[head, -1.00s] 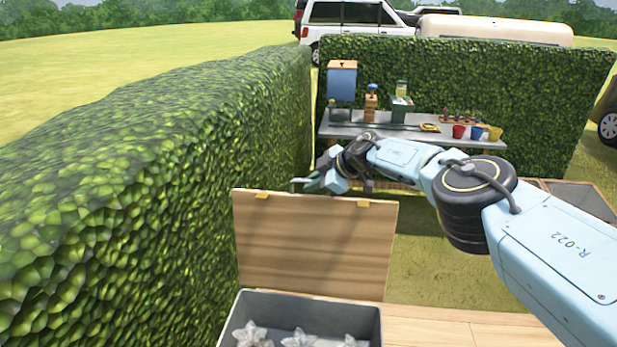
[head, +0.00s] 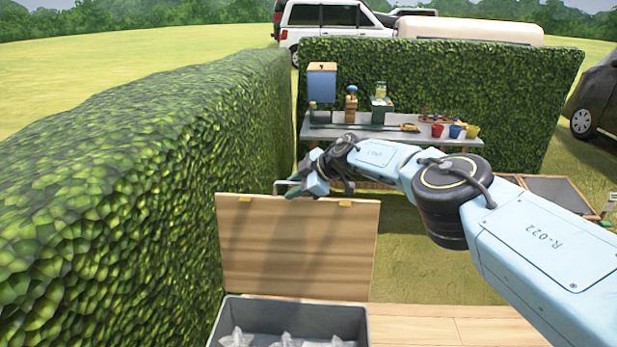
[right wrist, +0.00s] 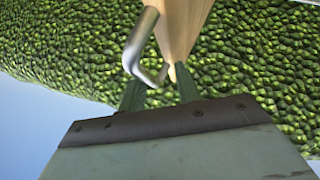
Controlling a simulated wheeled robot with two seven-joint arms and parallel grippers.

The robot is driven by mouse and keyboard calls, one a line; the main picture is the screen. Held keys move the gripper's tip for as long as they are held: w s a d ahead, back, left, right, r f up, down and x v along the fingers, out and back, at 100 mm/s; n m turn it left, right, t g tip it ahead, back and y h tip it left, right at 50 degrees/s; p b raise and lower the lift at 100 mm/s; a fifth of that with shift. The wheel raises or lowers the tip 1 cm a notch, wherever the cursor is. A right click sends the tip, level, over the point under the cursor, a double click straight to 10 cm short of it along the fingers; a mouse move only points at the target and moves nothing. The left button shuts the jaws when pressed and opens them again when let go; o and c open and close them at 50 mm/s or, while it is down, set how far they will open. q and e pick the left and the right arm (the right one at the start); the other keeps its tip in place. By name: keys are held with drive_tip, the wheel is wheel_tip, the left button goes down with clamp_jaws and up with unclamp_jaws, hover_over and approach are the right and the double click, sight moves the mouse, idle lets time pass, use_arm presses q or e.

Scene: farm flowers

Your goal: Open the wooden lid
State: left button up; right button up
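The wooden lid (head: 296,250) stands upright at the back of the grey box (head: 290,310), its broad face toward me, so the box is open. Its edge (right wrist: 182,25) shows in the right wrist view, with a bent metal handle (right wrist: 147,45) beside it. My right gripper (head: 293,188) is at the lid's top edge, partly hidden behind it. In the right wrist view the two green fingers of my right gripper (right wrist: 160,90) are apart, with the handle's bent end near the gap between them. I see no firm grip on it. My left gripper is not in view.
Pale clear objects (head: 286,340) lie inside the box. A tall hedge (head: 130,190) runs close along the left. A table (head: 400,135) with pots and tools stands behind, before another hedge (head: 520,100). Pale wooden boards (head: 450,328) lie right of the box.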

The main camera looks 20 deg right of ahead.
drive_tip(key=shift+s+d+r+p, duration=0.1)
drive_tip(key=shift+d+r+p, duration=0.15)
drive_tip(key=shift+r+p, duration=0.1)
drive_tip(key=p+v, duration=0.3)
drive_tip(key=v, duration=0.9)
drive_tip(key=shift+s, duration=0.25)
